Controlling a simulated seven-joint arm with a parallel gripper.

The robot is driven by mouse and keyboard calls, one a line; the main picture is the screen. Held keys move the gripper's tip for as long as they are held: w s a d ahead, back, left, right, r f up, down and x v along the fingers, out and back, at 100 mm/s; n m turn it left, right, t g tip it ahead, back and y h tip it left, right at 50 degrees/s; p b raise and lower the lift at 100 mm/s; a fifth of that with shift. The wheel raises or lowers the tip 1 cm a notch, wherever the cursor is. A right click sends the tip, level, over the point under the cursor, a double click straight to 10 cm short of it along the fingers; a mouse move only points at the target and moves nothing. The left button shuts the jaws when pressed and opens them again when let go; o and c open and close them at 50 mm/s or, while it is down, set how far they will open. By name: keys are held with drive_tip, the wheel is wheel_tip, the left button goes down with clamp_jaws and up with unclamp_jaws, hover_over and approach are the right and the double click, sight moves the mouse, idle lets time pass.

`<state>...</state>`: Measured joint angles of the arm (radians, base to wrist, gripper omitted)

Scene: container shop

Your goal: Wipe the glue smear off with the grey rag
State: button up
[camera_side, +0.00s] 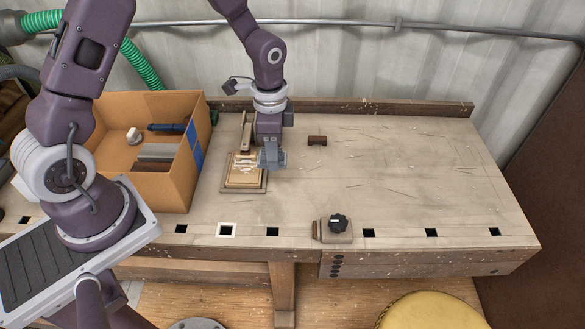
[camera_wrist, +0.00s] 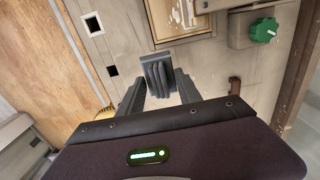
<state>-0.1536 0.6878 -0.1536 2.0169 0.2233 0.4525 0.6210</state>
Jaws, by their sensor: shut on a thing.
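My gripper (camera_side: 272,150) is shut on the grey rag (camera_side: 274,160). It holds the rag at the right edge of a small wooden board (camera_side: 257,188) on the bench. In the wrist view the folded rag (camera_wrist: 157,72) sticks out between the fingers of my gripper (camera_wrist: 161,90). Pale, whitish streaks that look like the glue smear (camera_side: 243,168) lie on the board. They also show at the top of the wrist view (camera_wrist: 179,12), cut off by the frame edge. I cannot tell whether the rag touches the board or the bench.
An open cardboard box (camera_side: 160,185) with several items stands left of the board. A green knob (camera_wrist: 264,30) is beside the board in the wrist view. A small brown block (camera_side: 317,140) and a black-knobbed fixture (camera_side: 338,224) stand to the right. The bench's right side is clear.

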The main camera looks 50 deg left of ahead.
drive_tip(key=shift+s+a+f, duration=0.15)
drive_tip(key=shift+a+f, duration=1.05)
drive_tip(key=shift+a, duration=0.25)
drive_tip(key=shift+s+a+f, duration=0.15)
drive_tip(key=shift+a+f, duration=1)
drive_tip(key=shift+a, duration=0.25)
